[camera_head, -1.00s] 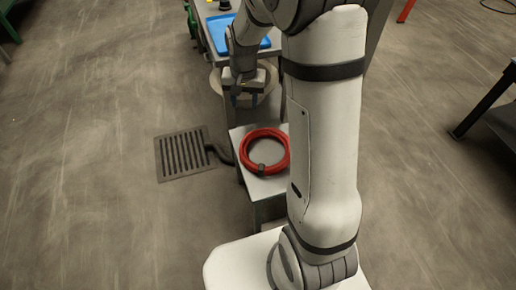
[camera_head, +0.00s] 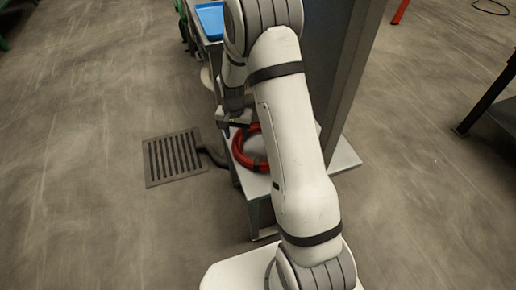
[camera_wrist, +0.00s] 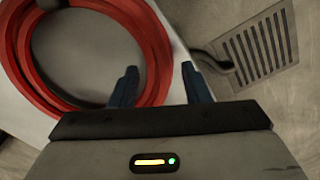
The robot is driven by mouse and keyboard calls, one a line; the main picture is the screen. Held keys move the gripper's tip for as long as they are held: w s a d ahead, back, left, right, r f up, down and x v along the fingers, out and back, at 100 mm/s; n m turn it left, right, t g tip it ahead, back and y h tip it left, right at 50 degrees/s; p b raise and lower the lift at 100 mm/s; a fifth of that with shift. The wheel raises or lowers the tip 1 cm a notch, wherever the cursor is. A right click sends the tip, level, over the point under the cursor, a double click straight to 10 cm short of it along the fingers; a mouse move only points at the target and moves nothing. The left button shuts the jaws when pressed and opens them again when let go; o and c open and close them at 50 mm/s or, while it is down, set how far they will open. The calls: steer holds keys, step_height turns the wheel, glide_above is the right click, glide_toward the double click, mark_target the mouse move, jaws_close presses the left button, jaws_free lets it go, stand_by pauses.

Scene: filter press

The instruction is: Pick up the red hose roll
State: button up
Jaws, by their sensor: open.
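The red hose roll (camera_head: 243,152) lies flat on a low grey stand (camera_head: 345,157), partly hidden behind my arm in the head view. In the wrist view the hose roll (camera_wrist: 157,45) fills the upper left as a ring of several coils, with a dark strap at the top edge. My gripper (camera_wrist: 160,78) is open and empty. Its two dark blue fingers are apart, one over the inside of the ring and one just outside it, with the ring's near right part between them. I cannot tell how far above the hose the fingertips are.
A floor drain grate (camera_head: 173,157) with a dark pipe (camera_head: 213,152) lies left of the stand. A tall grey panel (camera_head: 340,60) rises behind my arm. A bench with a blue tray (camera_head: 210,20) stands beyond.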

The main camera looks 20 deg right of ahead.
step_height(320, 180, down, 2)
steer(key=shift+f, duration=0.1)
steer(key=shift+c, duration=0.5)
jaws_close()
